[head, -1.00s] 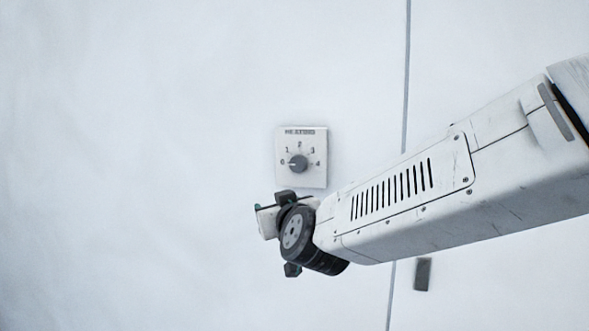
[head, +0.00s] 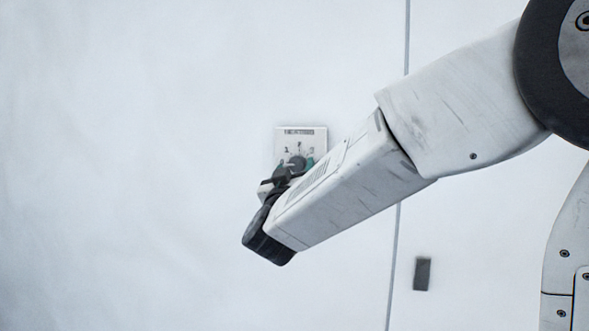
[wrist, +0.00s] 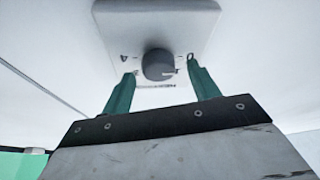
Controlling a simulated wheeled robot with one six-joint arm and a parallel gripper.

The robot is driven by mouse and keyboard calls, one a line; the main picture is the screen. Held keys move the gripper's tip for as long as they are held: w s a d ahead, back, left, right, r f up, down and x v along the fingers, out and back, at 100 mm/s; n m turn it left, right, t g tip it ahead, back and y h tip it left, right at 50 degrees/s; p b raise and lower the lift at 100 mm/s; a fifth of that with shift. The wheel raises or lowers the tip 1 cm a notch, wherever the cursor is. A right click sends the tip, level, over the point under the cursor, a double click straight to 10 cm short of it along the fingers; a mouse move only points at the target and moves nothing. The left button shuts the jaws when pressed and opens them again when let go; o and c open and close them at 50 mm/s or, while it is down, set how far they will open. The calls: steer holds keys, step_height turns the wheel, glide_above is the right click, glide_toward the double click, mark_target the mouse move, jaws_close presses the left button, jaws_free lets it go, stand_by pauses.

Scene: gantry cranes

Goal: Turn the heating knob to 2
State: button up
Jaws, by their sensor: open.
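The heating knob (head: 297,162) is a dark round knob on a white square dial plate (head: 290,131) on the wall. In the wrist view the knob (wrist: 158,64) and plate (wrist: 155,22) appear upside down, with a light pointer mark towards the 0 at the right. My gripper (wrist: 161,69) is open, with one green finger on each side of the knob and visible gaps between. In the head view my gripper (head: 297,165) is at the knob, and my wrist hides the plate's lower part, including the 0 and 4. Whether a finger touches the knob cannot be told.
A small dark grey rectangular piece (head: 422,274) is on the wall at lower right. A thin vertical seam (head: 399,235) runs down the wall right of the dial. The wall left of the dial is bare.

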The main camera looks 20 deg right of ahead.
steer(key=shift+w+d+r, duration=0.2)
steer(key=shift+w+d, duration=0.05)
steer(key=shift+w, duration=0.15)
steer(key=c, duration=1)
steer(key=shift+o, duration=0.2)
